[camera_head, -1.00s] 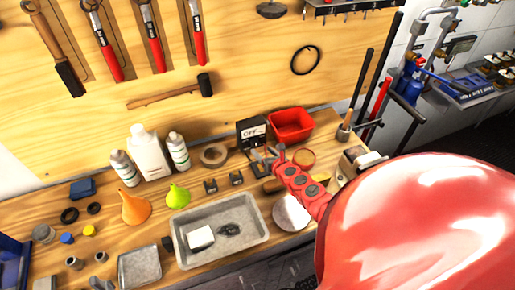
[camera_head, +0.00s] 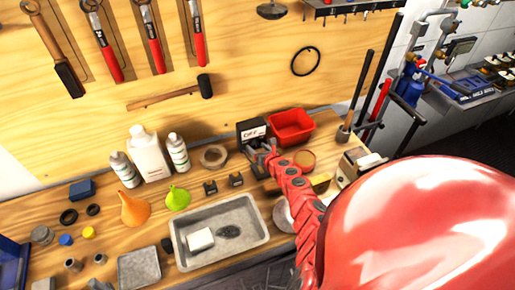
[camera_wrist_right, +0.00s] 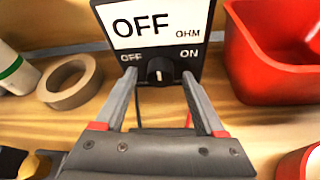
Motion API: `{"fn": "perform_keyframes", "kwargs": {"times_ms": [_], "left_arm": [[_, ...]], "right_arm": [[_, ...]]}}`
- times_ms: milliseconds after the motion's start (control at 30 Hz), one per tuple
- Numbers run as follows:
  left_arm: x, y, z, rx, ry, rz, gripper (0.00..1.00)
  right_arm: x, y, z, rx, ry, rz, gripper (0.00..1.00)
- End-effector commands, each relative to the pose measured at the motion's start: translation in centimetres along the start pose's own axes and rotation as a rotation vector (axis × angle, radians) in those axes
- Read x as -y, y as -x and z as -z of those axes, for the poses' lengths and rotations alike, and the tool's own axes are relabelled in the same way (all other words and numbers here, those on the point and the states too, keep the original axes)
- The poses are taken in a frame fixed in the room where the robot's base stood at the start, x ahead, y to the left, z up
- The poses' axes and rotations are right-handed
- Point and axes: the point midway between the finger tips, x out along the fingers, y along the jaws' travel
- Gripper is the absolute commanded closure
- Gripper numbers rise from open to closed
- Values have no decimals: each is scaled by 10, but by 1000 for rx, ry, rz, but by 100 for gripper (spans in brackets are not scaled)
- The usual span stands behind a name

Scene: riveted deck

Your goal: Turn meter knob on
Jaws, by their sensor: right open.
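The meter (camera_head: 251,131) is a dark box at the back of the wooden bench; it also shows in the right wrist view (camera_wrist_right: 191,57). Its white screen reads OFF and OHM. The knob (camera_wrist_right: 159,71) is black and round, below the screen between the OFF and ON labels, with its white mark about upright. My right gripper (camera_head: 262,152) is in front of the meter. My left gripper is not in view.
A red bin (camera_head: 291,128) stands close right of the meter. A tape roll (camera_head: 213,155) lies to its left. White bottles (camera_head: 148,155), funnels (camera_head: 135,208) and a grey tray (camera_head: 222,228) stand farther left and in front. A pegboard with tools rises behind.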

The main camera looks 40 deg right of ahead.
Motion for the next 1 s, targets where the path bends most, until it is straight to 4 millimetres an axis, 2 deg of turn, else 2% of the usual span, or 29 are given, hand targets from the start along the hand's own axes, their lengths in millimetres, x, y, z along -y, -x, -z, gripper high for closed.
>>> {"fn": "perform_keyframes", "kwargs": {"times_ms": [33, 67, 433, 767, 1000], "left_arm": [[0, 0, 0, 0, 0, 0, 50], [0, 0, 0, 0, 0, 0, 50], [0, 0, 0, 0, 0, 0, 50], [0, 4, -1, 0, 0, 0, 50], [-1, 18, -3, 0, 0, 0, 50]], "right_arm": [[0, 0, 0, 0, 0, 0, 28], [0, 0, 0, 0, 0, 0, 34], [0, 0, 0, 0, -1, 0, 100], [0, 0, 1, 0, -25, -10, 100], [2, -2, 4, 1, -136, -55, 100]]}}
